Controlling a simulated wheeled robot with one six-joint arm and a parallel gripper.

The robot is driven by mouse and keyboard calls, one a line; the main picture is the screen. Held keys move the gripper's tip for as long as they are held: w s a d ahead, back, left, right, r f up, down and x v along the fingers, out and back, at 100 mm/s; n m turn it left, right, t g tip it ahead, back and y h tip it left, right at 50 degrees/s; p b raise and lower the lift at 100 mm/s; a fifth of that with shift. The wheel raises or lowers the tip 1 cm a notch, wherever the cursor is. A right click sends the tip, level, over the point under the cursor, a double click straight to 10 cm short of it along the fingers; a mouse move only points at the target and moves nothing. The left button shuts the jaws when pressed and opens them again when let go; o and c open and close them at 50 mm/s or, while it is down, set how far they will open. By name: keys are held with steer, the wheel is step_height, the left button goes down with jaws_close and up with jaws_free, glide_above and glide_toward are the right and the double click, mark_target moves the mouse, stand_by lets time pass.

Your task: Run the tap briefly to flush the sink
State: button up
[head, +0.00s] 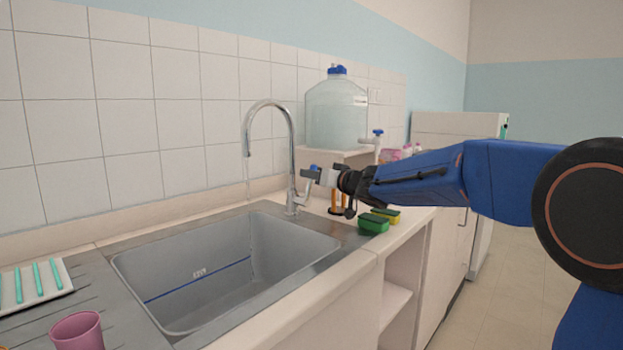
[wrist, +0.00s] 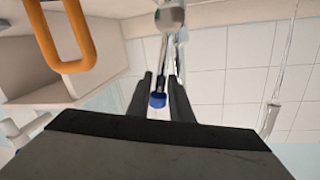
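The chrome tap (head: 292,150) stands at the sink's back edge. A thin clear stream of water (head: 247,172) falls from its spout toward the grey sink (head: 190,284). My gripper (head: 314,172) is at the tap's lever, right of the tap body. In the wrist view, which is upside down, the lever's blue tip (wrist: 157,100) sits between the two dark fingers of my gripper (wrist: 160,88). The fingers look close against it on both sides. The spout (wrist: 270,119) and the clear stream (wrist: 290,50) show at the right there.
Green and yellow sponges (head: 375,221) lie on the counter below my arm. An orange-handled item (head: 337,202) stands behind them and looms in the wrist view (wrist: 75,42). A clear water tank (head: 337,113) is behind. A pink cup (head: 78,331) and white tray (head: 37,284) are left.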

steer(key=shift+o, duration=1.1)
steer(key=shift+s+r, duration=0.1)
steer(key=shift+r, duration=0.25)
steer(key=shift+f, duration=0.2)
steer(key=shift+d+f, duration=0.1)
steer(key=shift+d, duration=0.05)
steer(key=v, duration=1.7)
steer(key=shift+d, duration=0.1)
